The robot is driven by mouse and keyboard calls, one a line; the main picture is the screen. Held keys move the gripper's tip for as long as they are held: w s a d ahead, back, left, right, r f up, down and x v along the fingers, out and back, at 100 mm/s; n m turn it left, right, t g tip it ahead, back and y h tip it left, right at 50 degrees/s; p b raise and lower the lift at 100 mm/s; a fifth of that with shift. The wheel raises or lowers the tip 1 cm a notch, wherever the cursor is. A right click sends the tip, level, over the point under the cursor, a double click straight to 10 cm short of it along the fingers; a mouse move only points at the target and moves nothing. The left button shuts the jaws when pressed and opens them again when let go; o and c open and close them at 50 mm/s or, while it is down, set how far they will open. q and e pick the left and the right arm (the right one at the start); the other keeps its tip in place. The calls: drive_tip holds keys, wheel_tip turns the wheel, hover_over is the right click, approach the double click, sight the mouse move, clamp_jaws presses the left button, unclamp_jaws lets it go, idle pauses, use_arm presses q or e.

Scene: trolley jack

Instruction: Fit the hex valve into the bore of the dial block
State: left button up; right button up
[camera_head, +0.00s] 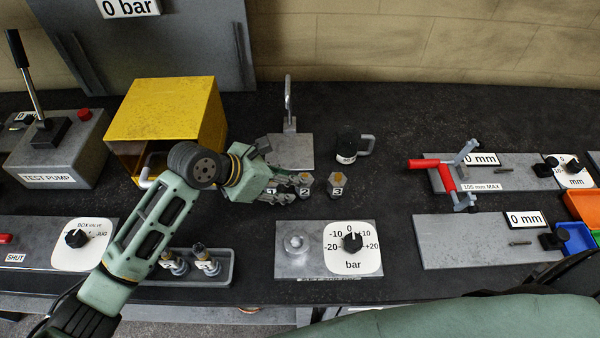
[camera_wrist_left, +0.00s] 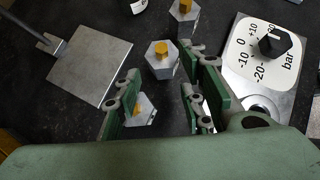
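The dial block (camera_head: 318,268) is a grey plate with a white "bar" dial, its knob at 0, and a round raised bore (camera_head: 296,243) on its left. It shows in the left wrist view (camera_wrist_left: 245,80) at the right, its bore partly hidden. Hex valves with yellow tops stand in a row on the bench: a middle one (camera_head: 305,182), a right one (camera_head: 335,184), and another (camera_wrist_left: 146,112) between my left fingers, nearer the left finger and partly hidden. My left gripper (camera_head: 284,187) is open around that valve; no grip shows. My right gripper is out of view.
A yellow box (camera_head: 168,108) stands behind my left arm. A grey plate with a hook (camera_head: 290,150) and a black mug (camera_head: 348,148) stand behind the valves. A tray (camera_head: 225,270) with two fittings lies left of the dial block. Bench between valves and block is clear.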

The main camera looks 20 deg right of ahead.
use_arm(q)
drive_tip(key=shift+s+d+f, duration=0.1)
drive_tip(key=shift+d+f, duration=0.15)
drive_tip(key=shift+d, duration=0.15)
drive_tip(key=x, duration=0.1)
drive_tip(key=p+x, duration=0.1)
drive_tip(key=shift+s+d+f, duration=0.15)
drive_tip(key=shift+d+f, duration=0.05)
drive_tip(key=shift+d, duration=0.05)
drive_tip(key=x, duration=0.2)
drive_tip(key=shift+w+d+f, duration=0.1)
drive_tip(key=shift+w+f, duration=0.1)
drive_tip(key=shift+f, duration=0.1)
drive_tip(key=shift+w+d+f+p, duration=0.1)
drive_tip(key=shift+d+f+p, duration=0.1)
drive_tip(key=shift+f+p, duration=0.1)
drive_tip(key=shift+d+f, duration=0.1)
drive_tip(key=shift+d, duration=0.05)
drive_tip(key=c, duration=0.6)
clamp_jaws()
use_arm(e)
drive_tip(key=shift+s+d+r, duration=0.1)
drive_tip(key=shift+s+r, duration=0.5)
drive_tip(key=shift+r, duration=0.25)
